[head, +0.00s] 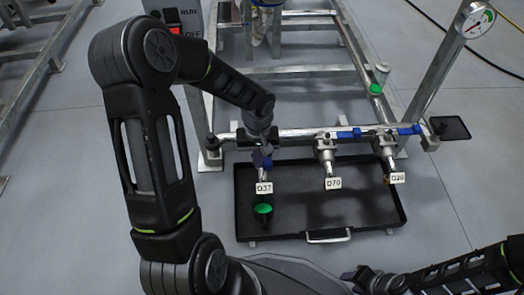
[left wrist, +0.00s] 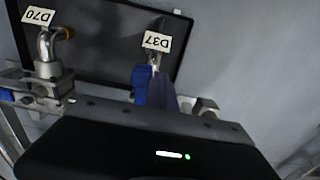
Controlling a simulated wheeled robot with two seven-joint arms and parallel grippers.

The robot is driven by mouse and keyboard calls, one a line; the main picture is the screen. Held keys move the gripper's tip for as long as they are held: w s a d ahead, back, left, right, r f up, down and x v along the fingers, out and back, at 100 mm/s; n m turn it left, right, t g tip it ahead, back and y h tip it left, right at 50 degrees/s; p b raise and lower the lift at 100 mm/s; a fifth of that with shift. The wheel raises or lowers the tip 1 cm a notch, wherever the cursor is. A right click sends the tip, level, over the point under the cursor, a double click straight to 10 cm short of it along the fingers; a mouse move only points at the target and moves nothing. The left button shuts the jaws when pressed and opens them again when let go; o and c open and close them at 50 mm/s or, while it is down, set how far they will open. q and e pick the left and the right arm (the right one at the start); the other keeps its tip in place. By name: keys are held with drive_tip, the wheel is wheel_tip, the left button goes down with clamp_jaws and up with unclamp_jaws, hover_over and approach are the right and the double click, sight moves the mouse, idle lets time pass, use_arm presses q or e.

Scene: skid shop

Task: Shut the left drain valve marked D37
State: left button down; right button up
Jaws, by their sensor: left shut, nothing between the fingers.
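The drain valve D37 is the leftmost of three valves on the pipe rail, with its white label (head: 264,188) hanging at its spout. Its blue lever (head: 259,160) points down along the spout, off the line of the rail. In the left wrist view the blue lever (left wrist: 140,86) lies beside the spout, under the D37 label (left wrist: 157,41). My left gripper (head: 262,143) is shut and empty, right at the valve by the lever; I cannot tell if it touches. It partly hides the valve body. My right gripper (head: 374,280) is low at the bottom edge, its fingers unclear.
Valves D70 (head: 325,150) and D28 (head: 386,150) stand to the right, their blue levers along the rail. A pressure gauge (head: 475,20) stands at upper right.

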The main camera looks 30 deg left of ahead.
sight(270, 161)
use_arm(q)
drive_tip(key=shift+w+d, duration=0.2)
drive_tip(key=shift+d, duration=0.35)
drive_tip(key=shift+w+d+b, duration=0.4)
drive_tip(key=shift+w+d, duration=0.3)
drive_tip(key=shift+d, duration=0.05)
drive_tip(key=shift+w+d, duration=0.65)
drive_tip(key=shift+w, duration=0.25)
